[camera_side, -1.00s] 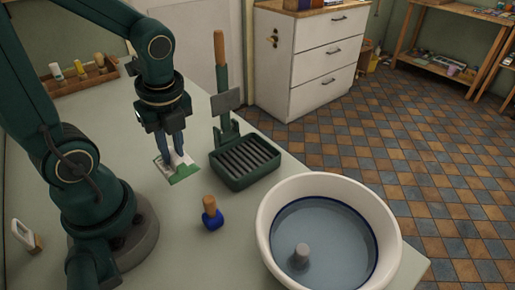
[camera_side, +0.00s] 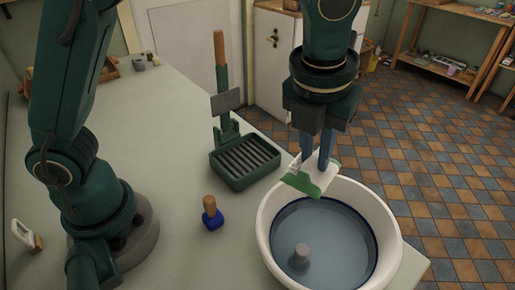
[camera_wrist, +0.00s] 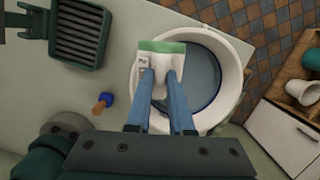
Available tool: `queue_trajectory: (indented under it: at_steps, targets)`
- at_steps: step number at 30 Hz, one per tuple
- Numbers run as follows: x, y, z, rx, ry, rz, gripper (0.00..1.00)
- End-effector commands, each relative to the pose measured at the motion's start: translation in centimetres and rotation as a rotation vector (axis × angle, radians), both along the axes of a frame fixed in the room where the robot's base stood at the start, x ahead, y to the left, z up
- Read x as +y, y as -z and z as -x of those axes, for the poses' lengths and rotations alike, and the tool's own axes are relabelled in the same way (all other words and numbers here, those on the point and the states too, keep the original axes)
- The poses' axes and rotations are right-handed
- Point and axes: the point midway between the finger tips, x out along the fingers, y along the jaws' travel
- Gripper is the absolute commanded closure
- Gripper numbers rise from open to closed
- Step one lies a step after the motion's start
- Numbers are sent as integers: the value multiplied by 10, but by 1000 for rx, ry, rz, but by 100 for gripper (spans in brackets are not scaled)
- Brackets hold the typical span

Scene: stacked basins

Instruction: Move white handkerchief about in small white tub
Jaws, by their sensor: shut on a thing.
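My gripper (camera_side: 317,166) is shut on a white cloth with a green band, the handkerchief (camera_side: 303,183). It holds the cloth above the back left rim of the small white tub (camera_side: 388,230). The tub holds bluish water, and a grey peg-like shape stands in it. In the wrist view the handkerchief (camera_wrist: 162,47) hangs between the two blue fingers (camera_wrist: 161,78), over the tub's left part (camera_wrist: 238,78). The cloth hides part of the tub's rim there.
A dark green rack (camera_side: 246,165) with a slatted tray stands left of the tub. The table edge is just right of the tub, with tiled floor beyond.

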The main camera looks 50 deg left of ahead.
Motion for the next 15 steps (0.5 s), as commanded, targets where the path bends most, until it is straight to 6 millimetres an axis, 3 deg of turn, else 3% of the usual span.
queue_trajectory:
  at_steps: [1,6,15]
  targets:
    - [-15,-1,1,-2,62,0,100]
    - [-41,-5,6,-3,185,2,100]
    - [-47,8,8,-1,215,1,100]
